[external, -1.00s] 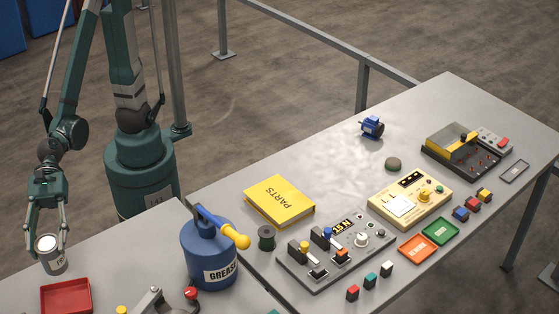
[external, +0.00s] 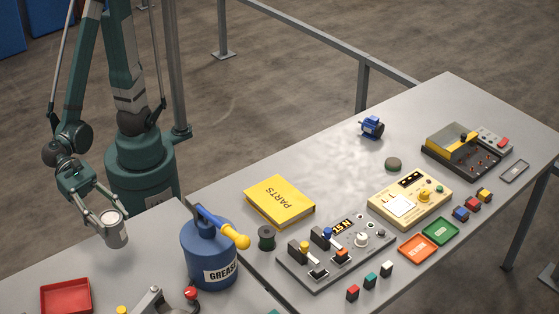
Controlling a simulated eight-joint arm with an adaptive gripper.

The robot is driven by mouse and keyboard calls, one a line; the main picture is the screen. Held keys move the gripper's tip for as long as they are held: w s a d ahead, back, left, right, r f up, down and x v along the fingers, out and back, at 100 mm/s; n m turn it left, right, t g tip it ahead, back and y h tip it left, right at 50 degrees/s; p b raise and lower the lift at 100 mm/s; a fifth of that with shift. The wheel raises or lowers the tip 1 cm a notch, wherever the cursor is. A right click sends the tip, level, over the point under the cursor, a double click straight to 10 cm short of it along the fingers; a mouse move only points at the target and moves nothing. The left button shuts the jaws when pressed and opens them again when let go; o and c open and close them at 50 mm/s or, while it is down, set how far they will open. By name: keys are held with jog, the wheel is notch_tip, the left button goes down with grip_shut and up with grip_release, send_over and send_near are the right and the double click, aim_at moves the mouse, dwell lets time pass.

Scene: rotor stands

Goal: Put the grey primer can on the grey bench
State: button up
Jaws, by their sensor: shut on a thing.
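The grey primer can (external: 114,236) is a small cylinder with a pale lid. It is held in my gripper (external: 98,218) on the left of the view, over the near left part of the grey bench (external: 150,265). My gripper is shut on the can, its fingers around the can's sides. The can looks slightly tilted. I cannot tell for sure how far its bottom is above the bench top.
A red tray (external: 66,296) lies in front of the can. A blue grease can (external: 210,254) with a yellow nozzle stands to its right. Bare bench lies between the can and the grease can.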

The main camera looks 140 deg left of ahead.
aim_at(123, 242)
dwell(0.4)
jog(key=shift+f+b, duration=1)
jog(key=shift+f, duration=1.9)
jog(key=shift+f+b, duration=0.8)
jog(key=shift+f, duration=1.3)
jog(key=o, duration=0.6)
jog(key=shift+f, duration=0.15)
jog(key=o, duration=0.5)
jog(key=shift+s+r, duration=0.15)
jog(key=shift+r, duration=0.05)
